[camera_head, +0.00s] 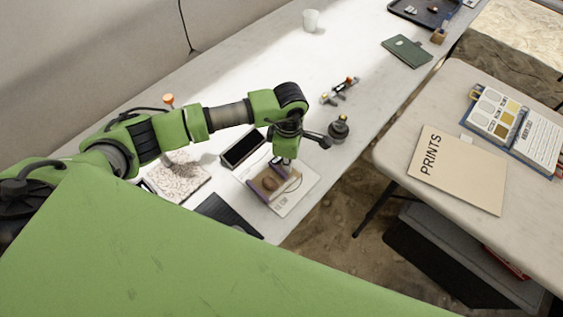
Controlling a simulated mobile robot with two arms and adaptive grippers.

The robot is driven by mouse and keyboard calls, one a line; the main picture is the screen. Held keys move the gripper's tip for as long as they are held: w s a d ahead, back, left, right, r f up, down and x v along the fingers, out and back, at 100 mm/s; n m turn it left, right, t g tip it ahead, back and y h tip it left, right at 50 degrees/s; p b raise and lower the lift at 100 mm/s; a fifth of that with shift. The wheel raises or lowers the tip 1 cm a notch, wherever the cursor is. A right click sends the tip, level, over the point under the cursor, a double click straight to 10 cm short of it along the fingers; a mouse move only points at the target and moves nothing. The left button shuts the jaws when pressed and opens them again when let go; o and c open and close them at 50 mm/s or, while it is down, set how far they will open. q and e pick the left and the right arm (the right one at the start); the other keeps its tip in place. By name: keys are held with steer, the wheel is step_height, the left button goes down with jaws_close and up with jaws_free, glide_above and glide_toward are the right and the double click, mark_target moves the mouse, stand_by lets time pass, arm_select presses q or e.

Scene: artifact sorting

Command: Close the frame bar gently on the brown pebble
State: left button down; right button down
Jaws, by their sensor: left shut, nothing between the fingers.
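The brown pebble (269,183) lies on a small purple-and-tan frame (258,190), which rests on a white sheet (291,201) near the table's front edge. The frame's bar is small and partly covered by my gripper, so I cannot tell its exact position. My left gripper (281,164) comes down from above at the frame's back edge, just behind the pebble. Its fingers are shut with nothing between them. I cannot tell if they touch the bar. My right gripper is not in view.
A dark tablet (243,149), a speckled sheet (180,178) and a black ridged mat (226,215) lie left of the frame. A dark round weight (339,131) stands to the right. A second table holds a PRINTS folder (456,170).

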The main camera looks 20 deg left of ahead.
mark_target(278, 179)
arm_select(q)
steer(key=shift+s+a+p, duration=0.3)
steer(key=shift+s, duration=0.35)
steer(key=shift+s+a+p, duration=0.25)
steer(key=shift+s, duration=0.4)
steer(key=shift+s+a+p, duration=0.3)
steer(key=shift+s, duration=0.35)
stand_by(0.6)
steer(key=shift+w+d+f, duration=0.1)
steer(key=shift+w, duration=0.1)
stand_by(0.8)
steer(key=shift+w+d+b, duration=0.15)
steer(key=shift+w+b, duration=0.25)
steer(key=shift+b, duration=0.15)
step_height(278, 179, up, 7)
steer(key=p, duration=0.4)
stand_by(0.3)
